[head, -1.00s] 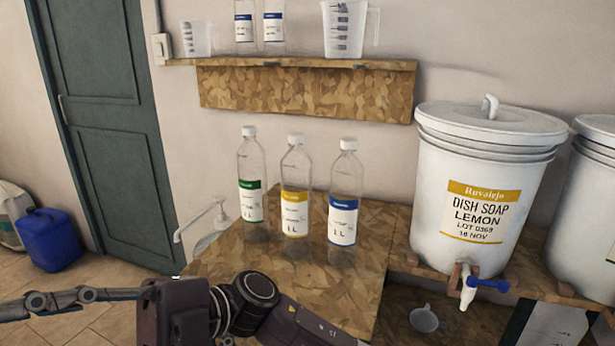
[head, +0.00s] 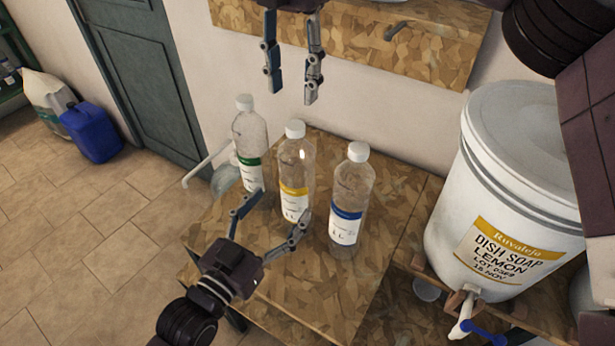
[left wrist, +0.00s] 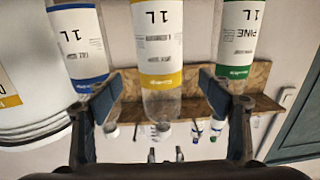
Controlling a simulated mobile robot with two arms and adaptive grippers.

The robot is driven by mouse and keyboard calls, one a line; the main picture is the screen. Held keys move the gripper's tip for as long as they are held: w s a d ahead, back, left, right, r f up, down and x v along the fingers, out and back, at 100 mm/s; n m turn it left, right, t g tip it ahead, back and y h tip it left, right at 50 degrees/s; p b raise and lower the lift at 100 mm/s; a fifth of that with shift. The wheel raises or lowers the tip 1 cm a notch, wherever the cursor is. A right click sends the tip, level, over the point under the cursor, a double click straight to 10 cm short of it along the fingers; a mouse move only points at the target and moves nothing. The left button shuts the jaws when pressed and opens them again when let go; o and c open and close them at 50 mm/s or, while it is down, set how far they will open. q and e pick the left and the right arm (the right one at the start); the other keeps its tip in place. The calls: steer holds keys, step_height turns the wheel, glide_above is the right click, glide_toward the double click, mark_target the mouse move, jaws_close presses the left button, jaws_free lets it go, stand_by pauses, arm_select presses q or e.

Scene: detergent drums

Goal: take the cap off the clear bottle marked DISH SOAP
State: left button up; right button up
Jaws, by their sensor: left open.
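Three clear bottles with white caps stand upright in a row on the wooden table: one with a green-banded label (head: 248,150), one with a yellow-banded label (head: 295,165), one with a blue-banded label (head: 350,195). The product names on the yellow and blue labels are too small to read. All three caps are on; the yellow-banded bottle's cap (head: 295,129) is uncovered. My left gripper (head: 274,208) is open, its fingers apart in front of the yellow-banded bottle; in the left wrist view that bottle (left wrist: 158,50) shows between them. My right gripper (head: 292,92) hangs open and empty above the bottles.
A white drum (head: 470,190) marked DISH SOAP LEMON with a blue-handled tap (head: 482,332) stands at right. The neighbouring bottles are close on both sides. A pump-topped container (head: 225,180) is at the table's left. A wooden shelf (head: 350,35) is behind. The table front is clear.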

mark_target(297, 183)
arm_select(q)
steer(key=shift+w+d, duration=0.15)
steer(key=shift+w, duration=0.15)
arm_select(e)
steer(key=shift+w+d+r, duration=0.1)
steer(key=shift+d+r, duration=0.05)
steer(key=shift+r, duration=0.1)
arm_select(q)
steer(key=x, duration=0.7)
steer(key=shift+c, duration=0.6)
jaws_close()
